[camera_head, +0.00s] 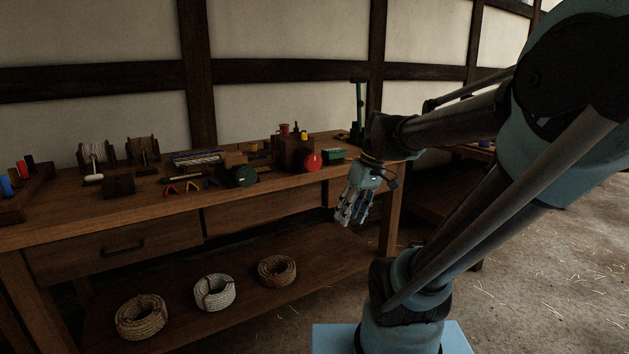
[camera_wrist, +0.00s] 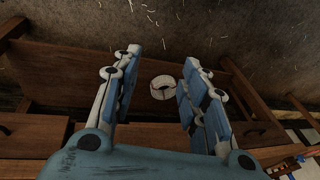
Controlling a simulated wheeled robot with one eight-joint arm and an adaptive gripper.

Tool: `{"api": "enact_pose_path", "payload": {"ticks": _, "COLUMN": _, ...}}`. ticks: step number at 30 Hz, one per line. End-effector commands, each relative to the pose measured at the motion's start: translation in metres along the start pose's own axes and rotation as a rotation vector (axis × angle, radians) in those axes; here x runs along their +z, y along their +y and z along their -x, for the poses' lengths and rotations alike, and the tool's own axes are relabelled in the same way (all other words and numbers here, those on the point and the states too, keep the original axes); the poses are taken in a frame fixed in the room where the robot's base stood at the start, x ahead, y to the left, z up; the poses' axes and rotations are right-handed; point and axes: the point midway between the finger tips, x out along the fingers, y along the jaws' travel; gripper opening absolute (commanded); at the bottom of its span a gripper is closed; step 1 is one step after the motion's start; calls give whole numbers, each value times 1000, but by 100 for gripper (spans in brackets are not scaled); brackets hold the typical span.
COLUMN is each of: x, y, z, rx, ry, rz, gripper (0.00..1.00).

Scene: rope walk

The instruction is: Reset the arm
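My gripper (camera_head: 350,215) hangs in front of the right end of the wooden workbench, below the level of its top, with its fingers pointing down. In the wrist view the two fingers of my gripper (camera_wrist: 165,68) stand well apart with nothing between them. A pale rope coil (camera_wrist: 163,87) shows in the gap, farther off on the lower shelf. My arm comes in from the right of the head view and is bent.
The workbench (camera_head: 140,208) holds spools, coloured tools and a wooden block (camera_head: 292,152). Its lower shelf carries a tan coil (camera_head: 141,317), a white coil (camera_head: 214,293) and a brown coil (camera_head: 277,270). The straw-strewn floor (camera_head: 545,270) at right is clear.

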Motion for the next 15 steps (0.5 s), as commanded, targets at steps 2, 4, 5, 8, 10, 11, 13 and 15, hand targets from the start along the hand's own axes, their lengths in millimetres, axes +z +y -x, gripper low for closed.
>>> {"api": "enact_pose_path", "payload": {"ticks": 2, "x": 23, "y": 5, "z": -10, "rx": 48, "ry": -1, "rz": -81, "gripper": 40}}
{"api": "enact_pose_path", "payload": {"ticks": 4, "x": 41, "y": 10, "z": -18, "rx": 91, "ry": 2, "rz": -158, "gripper": 40}}
{"api": "enact_pose_path", "payload": {"ticks": 5, "x": 48, "y": 13, "z": -22, "rx": 110, "ry": 3, "rz": -190, "gripper": 40}}
{"api": "enact_pose_path", "payload": {"ticks": 8, "x": 73, "y": 21, "z": -34, "rx": 171, "ry": 13, "rz": -295, "gripper": 40}}
{"api": "enact_pose_path", "payload": {"ticks": 10, "x": 89, "y": 27, "z": -43, "rx": 212, "ry": 22, "rz": -363, "gripper": 40}}
{"api": "enact_pose_path", "payload": {"ticks": 11, "x": 95, "y": 29, "z": -46, "rx": 228, "ry": 27, "rz": -390, "gripper": 40}}
{"api": "enact_pose_path", "payload": {"ticks": 13, "x": 108, "y": 34, "z": -54, "rx": 261, "ry": 36, "rz": -447, "gripper": 40}}
{"api": "enact_pose_path", "payload": {"ticks": 15, "x": 117, "y": 38, "z": -59, "rx": 287, "ry": 46, "rz": -490, "gripper": 40}}
